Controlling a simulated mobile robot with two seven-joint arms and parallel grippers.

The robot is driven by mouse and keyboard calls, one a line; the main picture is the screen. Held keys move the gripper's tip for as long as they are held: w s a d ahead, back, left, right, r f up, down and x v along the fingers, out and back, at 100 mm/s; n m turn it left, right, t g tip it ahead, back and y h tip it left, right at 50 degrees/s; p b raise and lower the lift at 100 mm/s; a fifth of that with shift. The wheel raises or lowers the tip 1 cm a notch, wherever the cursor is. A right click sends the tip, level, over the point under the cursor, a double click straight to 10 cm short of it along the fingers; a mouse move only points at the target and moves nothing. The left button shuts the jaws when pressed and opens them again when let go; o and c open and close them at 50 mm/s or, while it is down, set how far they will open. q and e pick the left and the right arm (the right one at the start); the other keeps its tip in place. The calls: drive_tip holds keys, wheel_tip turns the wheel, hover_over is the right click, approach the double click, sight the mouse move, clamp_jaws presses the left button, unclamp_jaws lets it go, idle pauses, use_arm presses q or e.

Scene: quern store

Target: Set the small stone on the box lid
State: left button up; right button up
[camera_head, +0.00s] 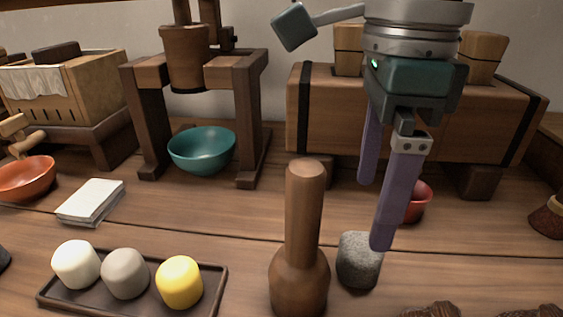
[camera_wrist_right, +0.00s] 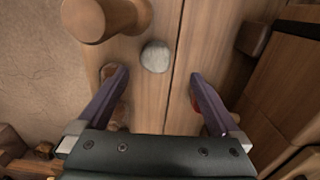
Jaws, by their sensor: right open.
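The small stone (camera_head: 359,260) is a grey, speckled, rounded block. It stands on the wooden table just right of a brown wooden pestle. In the right wrist view the stone (camera_wrist_right: 155,56) lies between and slightly beyond the fingertips. My right gripper (camera_head: 374,212) points down above the stone with its purple fingers apart and nothing between them. A wooden box (camera_head: 325,115) with dark bands stands at the back right, partly hidden by my right arm. I cannot tell its lid apart clearly. My left gripper is not in view.
The tall pestle (camera_head: 305,215) stands close left of the stone. A red bowl (camera_head: 417,203) is behind my right fingers. A tray (camera_head: 215,292) with three rounded pieces is front left. A teal bowl (camera_head: 202,150) sits under a wooden stand. Two wooden blocks (camera_head: 482,55) stand on the box.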

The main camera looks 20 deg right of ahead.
sight(363, 244)
wheel_tip(363, 244, down, 3)
drive_tip(key=shift+a+r+b, duration=0.1)
drive_tip(key=shift+b, duration=0.2)
drive_tip(key=f, duration=0.1)
drive_tip(key=f+b, duration=0.1)
drive_tip(key=f, duration=0.3)
drive_tip(key=shift+s+a+f, duration=0.1)
drive_tip(key=shift+s+f, duration=0.1)
drive_tip(key=shift+s, duration=0.1)
drive_tip(key=shift+c, duration=0.2)
drive_tip(key=shift+r, duration=0.1)
clamp_jaws()
